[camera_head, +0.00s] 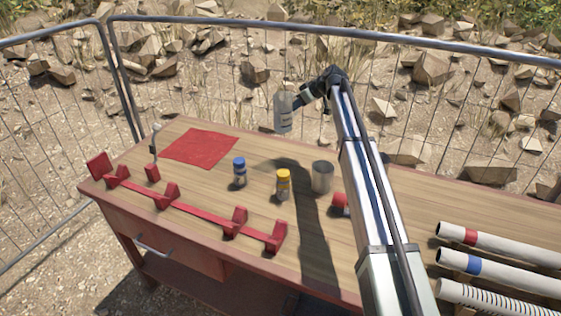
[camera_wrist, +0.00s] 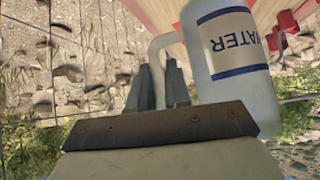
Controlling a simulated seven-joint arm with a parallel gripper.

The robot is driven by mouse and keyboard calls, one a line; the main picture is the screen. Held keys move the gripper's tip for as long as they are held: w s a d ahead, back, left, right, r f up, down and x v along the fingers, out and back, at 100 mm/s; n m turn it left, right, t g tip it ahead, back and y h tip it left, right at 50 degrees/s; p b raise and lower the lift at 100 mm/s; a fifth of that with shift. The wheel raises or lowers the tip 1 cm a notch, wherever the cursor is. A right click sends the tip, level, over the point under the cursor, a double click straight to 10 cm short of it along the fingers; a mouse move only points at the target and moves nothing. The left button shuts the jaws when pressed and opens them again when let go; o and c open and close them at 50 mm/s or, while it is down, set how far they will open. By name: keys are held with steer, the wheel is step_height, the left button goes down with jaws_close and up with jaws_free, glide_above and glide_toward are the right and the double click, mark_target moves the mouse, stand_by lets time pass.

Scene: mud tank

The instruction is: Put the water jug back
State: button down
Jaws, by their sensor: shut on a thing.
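The water jug (camera_head: 284,112) is a pale, translucent jug held in the air above the far edge of the wooden table. My gripper (camera_head: 300,98) is beside it, at the end of my outstretched arm. In the wrist view the jug (camera_wrist: 232,50) shows its "WATER" label with blue borders, and it appears upside down in that picture. My gripper's two dark fingers (camera_wrist: 160,85) are closed around the jug's pale handle (camera_wrist: 158,50). In the head view the jug hangs roughly upright, clear of the tabletop.
On the table (camera_head: 255,155) lie a red cloth (camera_head: 199,147) and a red rack (camera_head: 190,208). A blue-capped jar (camera_head: 239,172), a yellow-capped jar (camera_head: 283,185) and a metal cup (camera_head: 322,177) stand mid-table. Several tubes (camera_head: 500,243) lie at right. A wire fence (camera_head: 350,35) runs behind.

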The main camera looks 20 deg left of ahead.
steer(key=shift+s+a+f, duration=0.1)
steer(key=shift+a+f, duration=0.05)
steer(key=shift+f, duration=2.35)
steer(key=shift+a+f, duration=0.15)
steer(key=shift+f, duration=2.35)
steer(key=shift+s+a+f, duration=0.1)
steer(key=shift+a+f, duration=0.05)
steer(key=shift+f, duration=2.35)
steer(key=c, duration=1.1)
jaws_free()
steer(key=shift+r, duration=0.1)
steer(key=v, duration=1.2)
steer(key=shift+w, duration=0.15)
